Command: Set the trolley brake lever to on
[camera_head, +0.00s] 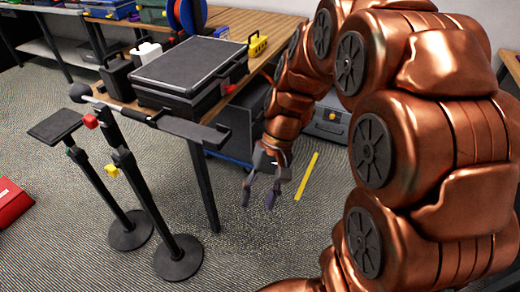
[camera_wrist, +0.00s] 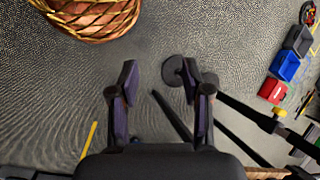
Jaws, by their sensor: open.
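My gripper (camera_head: 258,198) hangs over the carpet right of the table leg in the head view, its two fingers apart and nothing between them. In the wrist view the open fingers (camera_wrist: 160,78) point over bare carpet and a round stand base. I cannot make out a trolley or a lever marked as its brake in either view. A black stand (camera_head: 135,180) with a slanting bar, a red knob and a yellow knob is left of my gripper and apart from it.
A second stand (camera_head: 96,185) with a flat top is beside the first. A wooden table (camera_head: 235,25) bears a black case (camera_head: 190,70). A yellow strip (camera_head: 306,176) lies on the floor.

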